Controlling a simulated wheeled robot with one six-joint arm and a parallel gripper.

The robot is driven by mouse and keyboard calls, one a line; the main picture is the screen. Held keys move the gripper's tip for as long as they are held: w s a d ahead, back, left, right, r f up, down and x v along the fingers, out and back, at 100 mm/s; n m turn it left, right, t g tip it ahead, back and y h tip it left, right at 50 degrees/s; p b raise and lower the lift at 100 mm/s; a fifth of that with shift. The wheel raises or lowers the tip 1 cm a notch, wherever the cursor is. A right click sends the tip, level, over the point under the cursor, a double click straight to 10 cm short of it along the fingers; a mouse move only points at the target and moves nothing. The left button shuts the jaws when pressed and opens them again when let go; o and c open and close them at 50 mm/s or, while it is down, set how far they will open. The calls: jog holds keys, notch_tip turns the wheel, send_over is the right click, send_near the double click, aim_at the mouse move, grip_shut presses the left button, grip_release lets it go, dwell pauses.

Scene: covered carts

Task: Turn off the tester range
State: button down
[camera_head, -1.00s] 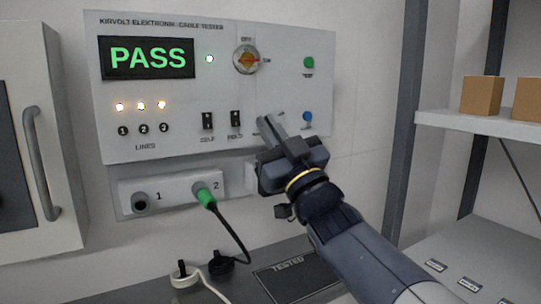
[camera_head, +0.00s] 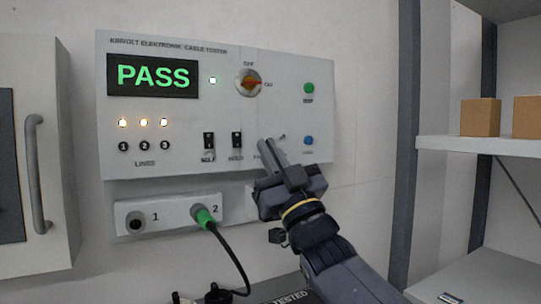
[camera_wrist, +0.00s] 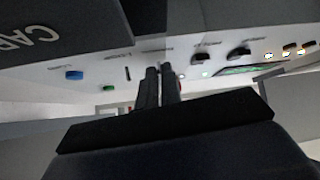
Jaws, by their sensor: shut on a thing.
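The white cable tester panel (camera_head: 225,130) hangs on the wall, with a green PASS on its display (camera_head: 153,76). My gripper (camera_head: 271,150) is at the panel's lower middle, right of the HOLD switch (camera_head: 237,140). In the wrist view my gripper (camera_wrist: 158,75) has its fingers close together at the panel face, shut on a small control there. The fingers hide most of that control, and its label is too blurred to read. The rotary switch (camera_head: 249,83) above has its red pointer turned right towards ON.
The SELF switch (camera_head: 209,141) is left of HOLD. A green button (camera_head: 309,88) and a blue button (camera_head: 308,140) are at the panel's right. A green plug (camera_head: 204,216) with a cable sits in socket 2. A shelf with boxes (camera_head: 481,118) is at the right.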

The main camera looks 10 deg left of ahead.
jog(key=c, duration=1.6)
grip_release()
jog(key=b+v, duration=0.1)
jog(key=v, duration=1)
jog(key=shift+r, duration=0.1)
jog(key=p+x, duration=0.1)
jog(key=x, duration=1)
jog(key=shift+f, duration=0.2)
